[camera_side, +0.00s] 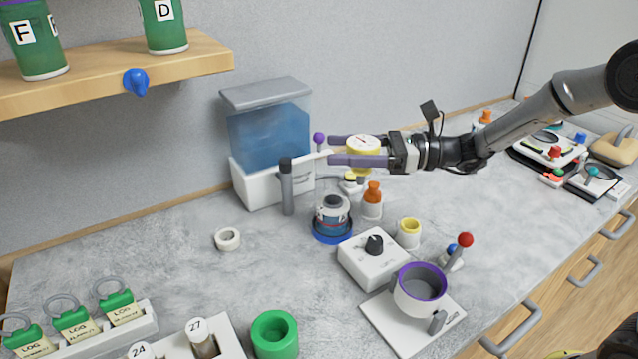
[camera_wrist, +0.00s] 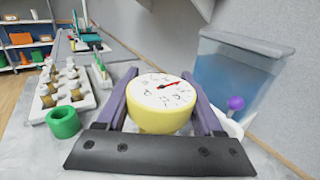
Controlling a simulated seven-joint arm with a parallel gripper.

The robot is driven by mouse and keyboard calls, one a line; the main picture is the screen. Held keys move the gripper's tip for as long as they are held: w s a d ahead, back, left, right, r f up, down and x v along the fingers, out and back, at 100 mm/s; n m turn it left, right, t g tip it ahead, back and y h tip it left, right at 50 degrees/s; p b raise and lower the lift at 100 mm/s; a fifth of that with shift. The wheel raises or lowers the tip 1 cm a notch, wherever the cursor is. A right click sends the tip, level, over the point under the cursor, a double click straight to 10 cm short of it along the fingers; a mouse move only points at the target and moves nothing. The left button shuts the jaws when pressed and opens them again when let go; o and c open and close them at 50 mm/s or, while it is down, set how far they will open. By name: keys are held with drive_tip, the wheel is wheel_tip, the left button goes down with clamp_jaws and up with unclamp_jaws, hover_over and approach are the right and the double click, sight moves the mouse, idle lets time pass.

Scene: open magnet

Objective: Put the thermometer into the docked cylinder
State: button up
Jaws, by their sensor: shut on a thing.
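The thermometer (camera_side: 363,142) has a round white dial and a yellow body. My gripper (camera_side: 358,150) is shut on it, with a purple finger on either side, and holds it above the bench. In the wrist view, the thermometer (camera_wrist: 160,98) sits between the fingers, dial facing the camera, red needle visible; its lower part is hidden. A short dark cylinder with a pale band (camera_side: 332,214) stands upright in a blue ring base, below and left of my gripper. It may be the docked cylinder; I cannot tell for certain.
A blue water tank (camera_side: 270,135) with a purple-knobbed lever stands just left of my fingers. A dark upright rod (camera_side: 287,185), an orange-capped bottle (camera_side: 371,200), a dial box (camera_side: 374,258) and a purple-rimmed pot (camera_side: 420,290) crowd the bench.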

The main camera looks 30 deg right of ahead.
drive_tip(key=w+f, duration=0.2)
drive_tip(key=w+a+f, duration=0.1)
drive_tip(key=w+f, duration=0.2)
drive_tip(key=f, duration=0.1)
drive_tip(key=shift+w+a+f, duration=0.2)
drive_tip(key=shift+w+a, duration=0.2)
drive_tip(key=shift+f, duration=1.55)
drive_tip(key=shift+f, duration=0.2)
drive_tip(key=o, duration=1.5)
